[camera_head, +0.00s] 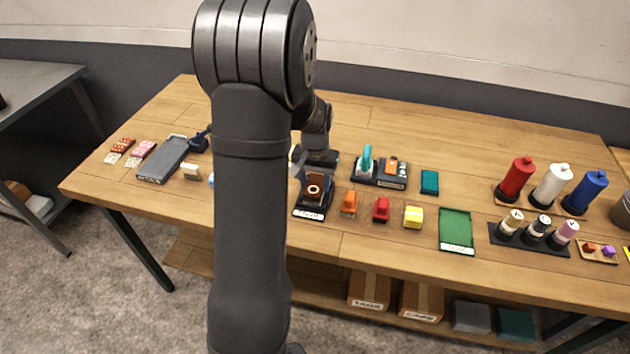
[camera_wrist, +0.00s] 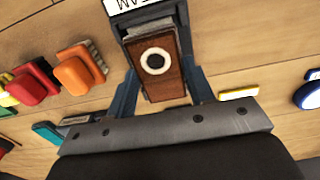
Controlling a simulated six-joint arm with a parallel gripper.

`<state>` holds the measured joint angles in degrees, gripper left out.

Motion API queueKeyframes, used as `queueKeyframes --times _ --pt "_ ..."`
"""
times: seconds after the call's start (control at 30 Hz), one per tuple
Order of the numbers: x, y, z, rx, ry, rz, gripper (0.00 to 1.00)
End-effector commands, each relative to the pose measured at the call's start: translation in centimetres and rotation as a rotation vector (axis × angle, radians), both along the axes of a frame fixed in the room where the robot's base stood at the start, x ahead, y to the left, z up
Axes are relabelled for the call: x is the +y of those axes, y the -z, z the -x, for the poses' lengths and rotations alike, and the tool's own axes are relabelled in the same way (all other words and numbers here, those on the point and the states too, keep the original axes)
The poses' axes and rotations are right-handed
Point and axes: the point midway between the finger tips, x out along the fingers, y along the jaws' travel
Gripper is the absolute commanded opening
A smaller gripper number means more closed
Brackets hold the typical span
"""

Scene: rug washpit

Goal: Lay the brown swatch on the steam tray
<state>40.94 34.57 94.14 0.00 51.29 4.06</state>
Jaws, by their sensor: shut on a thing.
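The brown swatch (camera_head: 318,181), with a pale ring around a dark centre, is between the fingers of my gripper (camera_head: 312,172). In the wrist view the swatch (camera_wrist: 165,80) reaches from the jaws out over the dark steam tray (camera_wrist: 128,32). My gripper (camera_wrist: 163,85) is shut on the swatch, one blue-grey finger on each side. In the head view the steam tray (camera_head: 312,209) lies beneath the swatch, its white label toward the front edge. I cannot tell whether the swatch touches the tray. My arm hides part of the table left of it.
Orange (camera_head: 348,203), red (camera_head: 381,208) and yellow (camera_head: 413,216) pieces stand just right of the tray. A teal-handled tool (camera_head: 366,160) is on a dark stand behind them. A green tray (camera_head: 456,230) and several spools are farther right. The back of the table is clear.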

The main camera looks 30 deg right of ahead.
Motion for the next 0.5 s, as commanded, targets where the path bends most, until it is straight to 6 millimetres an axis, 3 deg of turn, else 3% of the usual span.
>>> queueKeyframes --times 0.5 --pt "0.00 0.77 0.00 0.000 0.000 0.000 0.26"
